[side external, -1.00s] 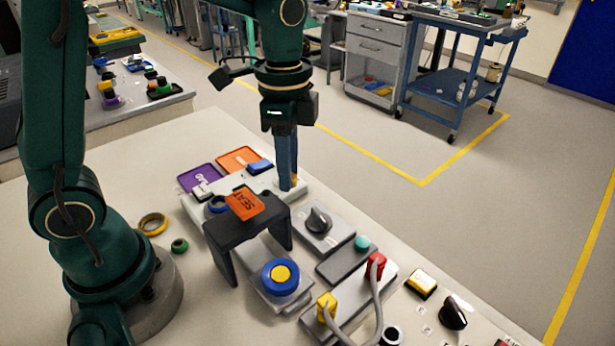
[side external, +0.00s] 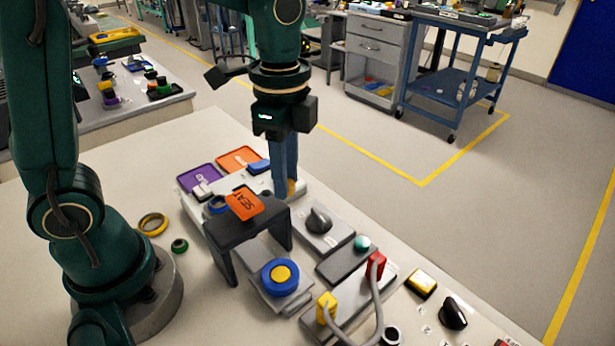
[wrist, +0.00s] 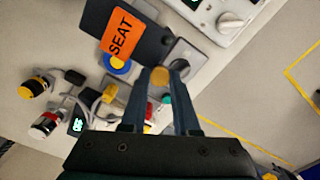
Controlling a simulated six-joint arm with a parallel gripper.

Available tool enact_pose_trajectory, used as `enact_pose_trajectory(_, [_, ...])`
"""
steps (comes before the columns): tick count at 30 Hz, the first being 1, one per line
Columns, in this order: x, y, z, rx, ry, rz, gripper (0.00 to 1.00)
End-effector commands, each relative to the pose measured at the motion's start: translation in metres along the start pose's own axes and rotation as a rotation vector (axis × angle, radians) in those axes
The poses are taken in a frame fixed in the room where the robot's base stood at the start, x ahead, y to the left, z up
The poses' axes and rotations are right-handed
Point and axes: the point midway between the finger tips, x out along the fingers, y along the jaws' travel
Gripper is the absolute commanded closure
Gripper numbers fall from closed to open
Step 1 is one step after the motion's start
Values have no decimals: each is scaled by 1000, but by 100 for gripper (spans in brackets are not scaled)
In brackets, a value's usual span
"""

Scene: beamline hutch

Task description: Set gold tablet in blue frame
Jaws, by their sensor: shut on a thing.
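My gripper (side external: 286,188) points down and is shut on the gold tablet (side external: 292,187), a small rounded gold piece. The tablet also shows between the fingertips in the wrist view (wrist: 160,76). The gripper is over the right end of a pale base plate; the gap below it is hard to tell.
The black bridge (side external: 243,231) with an orange SEAT sign (side external: 244,205) stands in front of the plate. A blue block (side external: 259,166) is just left of the fingers. A grey knob box (side external: 323,230) and a blue-and-yellow button (side external: 281,276) are nearer.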

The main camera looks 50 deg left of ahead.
Motion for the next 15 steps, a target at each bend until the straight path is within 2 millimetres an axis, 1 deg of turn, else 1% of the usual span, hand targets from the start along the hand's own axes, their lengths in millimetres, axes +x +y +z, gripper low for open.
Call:
enact_pose_trajectory(1, [-1, 13, -6, 60, 1, -1, 100])
enact_pose_trajectory(3, [0, 29, -12, 131, 0, 0, 100])
enact_pose_trajectory(9, [0, 66, -22, 307, 1, -1, 100])
enact_pose_trajectory(12, [0, 78, -23, 361, 1, -1, 100])
enact_pose_trajectory(15, [2, 83, -23, 384, 0, 1, 100])
